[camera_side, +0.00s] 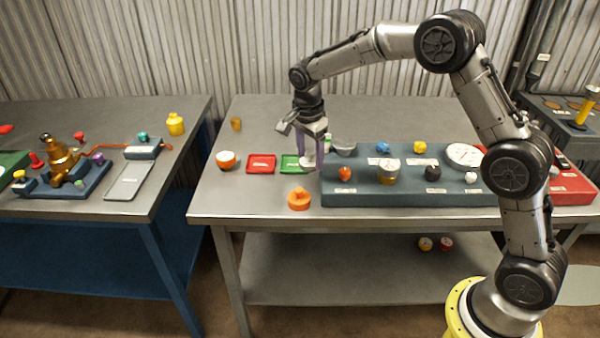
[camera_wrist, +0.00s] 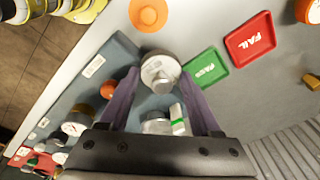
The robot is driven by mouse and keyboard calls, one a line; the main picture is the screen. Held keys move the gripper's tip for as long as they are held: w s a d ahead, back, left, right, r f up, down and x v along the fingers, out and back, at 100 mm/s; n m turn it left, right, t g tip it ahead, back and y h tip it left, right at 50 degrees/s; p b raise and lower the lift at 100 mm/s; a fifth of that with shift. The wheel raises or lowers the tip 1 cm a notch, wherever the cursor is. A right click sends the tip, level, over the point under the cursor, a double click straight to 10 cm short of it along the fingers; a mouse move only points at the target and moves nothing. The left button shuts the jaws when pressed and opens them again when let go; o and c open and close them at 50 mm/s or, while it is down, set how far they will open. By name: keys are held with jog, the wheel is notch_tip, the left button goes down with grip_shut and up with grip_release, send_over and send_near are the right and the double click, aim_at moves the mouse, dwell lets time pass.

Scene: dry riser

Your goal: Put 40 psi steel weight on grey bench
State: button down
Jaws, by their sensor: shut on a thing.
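My gripper (camera_side: 312,150) is shut on a round steel weight (camera_wrist: 158,70), held between its two purple fingers. The weight is pale metal with a knob and a label too small to read. In the side view the steel weight (camera_side: 308,162) is at the fingertips, by the left end of the blue-grey riser and beside the green tray. I cannot tell whether it touches the surface below. The grey bench (camera_side: 270,212) is the middle table; it also shows in the wrist view (camera_wrist: 240,95).
A green PASS tray (camera_side: 290,163), a red FAIL tray (camera_side: 261,164) and an orange knobbed piece (camera_side: 299,199) lie near the weight. The blue-grey riser (camera_side: 335,196) carries several gauges and knobs. Bare bench shows behind the trays and along the front left.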

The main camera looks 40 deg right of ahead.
send_over(301, 182)
jog(key=f, duration=0.5)
jog(key=shift+s+a, duration=0.1)
jog(key=shift+a, duration=0.2)
jog(key=shift+f, duration=1.4)
jog(key=shift+f, duration=0.15)
jog(key=shift+c, duration=1.8)
grip_release()
